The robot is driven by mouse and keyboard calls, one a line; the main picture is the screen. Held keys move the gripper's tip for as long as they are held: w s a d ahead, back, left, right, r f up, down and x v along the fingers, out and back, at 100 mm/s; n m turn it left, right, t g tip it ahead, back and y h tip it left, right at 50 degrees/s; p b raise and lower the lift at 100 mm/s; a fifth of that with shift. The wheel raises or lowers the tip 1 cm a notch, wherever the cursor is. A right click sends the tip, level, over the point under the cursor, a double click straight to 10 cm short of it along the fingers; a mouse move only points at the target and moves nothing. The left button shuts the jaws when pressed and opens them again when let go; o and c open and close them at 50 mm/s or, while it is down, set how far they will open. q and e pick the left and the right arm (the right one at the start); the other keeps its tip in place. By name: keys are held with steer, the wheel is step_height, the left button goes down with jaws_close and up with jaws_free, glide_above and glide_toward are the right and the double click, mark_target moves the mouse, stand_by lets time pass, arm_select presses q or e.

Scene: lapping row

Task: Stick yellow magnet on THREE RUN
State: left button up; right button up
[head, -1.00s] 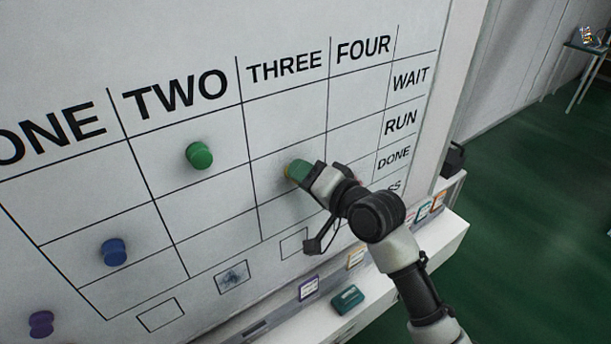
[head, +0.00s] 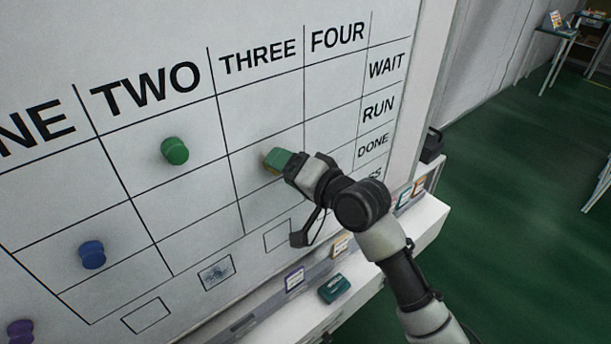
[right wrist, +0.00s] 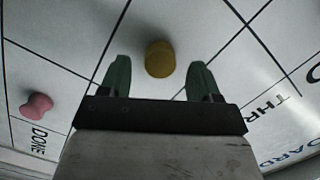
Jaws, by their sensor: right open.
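The yellow magnet (right wrist: 160,58) is on the whiteboard between my right gripper's fingers. In the head view it shows only as a small yellow edge (head: 267,157), in the THREE column at the RUN row; the fingers cover the rest. My right gripper (right wrist: 159,75) is open, with green fingertips on either side of the magnet and a gap on both sides in the right wrist view. The same gripper (head: 278,160) reaches the board from the right in the head view. The THREE heading (head: 258,57) and RUN label (head: 378,108) are readable. My left gripper is not in view.
A green magnet (head: 174,151) is under TWO, a blue one (head: 92,254) under ONE, and a purple one (head: 20,330) lower left. A pink magnet (right wrist: 36,106) is near DONE. A ledge below the board holds a teal block (head: 334,288).

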steer(key=f+b+v, duration=0.1)
steer(key=b+v, duration=0.2)
steer(key=v, duration=0.7)
steer(key=s+d+f+n+g+h, duration=0.1)
steer(key=s+d+f+h, duration=0.25)
steer(key=f, duration=0.45)
steer(key=s+d+f+n+g+h, duration=0.1)
steer(key=s+d+f+h, duration=0.2)
steer(key=f, duration=0.4)
steer(key=s+d+f+n+g+h, duration=0.1)
steer(key=s+d+f+g+h, duration=0.3)
steer(key=s, duration=0.5)
steer(key=s+d+f+n+g+h, duration=0.1)
steer(key=s+d+f+n+g, duration=0.15)
steer(key=s+f, duration=0.45)
step_height(320, 180, down, 28)
steer(key=s+b, duration=0.2)
steer(key=s, duration=0.1)
steer(key=s+d+f+g, duration=0.1)
steer(key=s+d+f, duration=0.1)
steer(key=s+f, duration=0.5)
steer(key=s+d+f+g+b, duration=0.1)
steer(key=s+d+f, duration=0.1)
steer(key=s+f, duration=0.6)
steer(key=shift+s+f, duration=0.3)
steer(key=shift+f, duration=0.65)
